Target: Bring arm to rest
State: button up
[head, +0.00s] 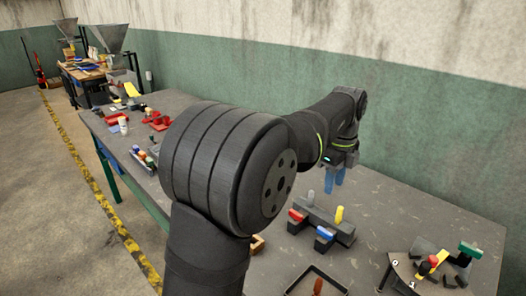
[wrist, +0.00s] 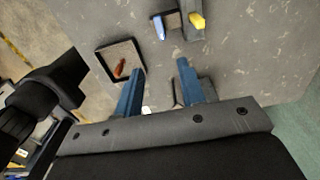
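My gripper (head: 334,180) hangs above the grey table (head: 385,205), near its far side, with its blue fingers pointing down. In the wrist view, the two blue fingers of my gripper (wrist: 160,68) stand apart, with only bare tabletop showing between their tips. My gripper is open and holds nothing. My arm is bent across the middle of the head view and hides part of the table.
A dark grey block fixture (head: 338,231) with red, blue and yellow pieces stands in front of my gripper. A square tray (head: 338,283) holds a reddish-brown item. Another fixture (head: 403,270) stands at right. A green wall (head: 440,150) runs behind the table.

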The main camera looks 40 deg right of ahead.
aim_at(325, 231)
jog(key=shift+f, duration=0.15)
notch_tip(325, 231, down, 17)
jog(key=shift+f, duration=0.1)
dwell(0.6)
jog(key=shift+f, duration=0.15)
jog(key=shift+n, duration=0.8)
jog(key=n, duration=0.8)
jog(key=shift+n, duration=0.3)
dwell(1.3)
dwell(0.3)
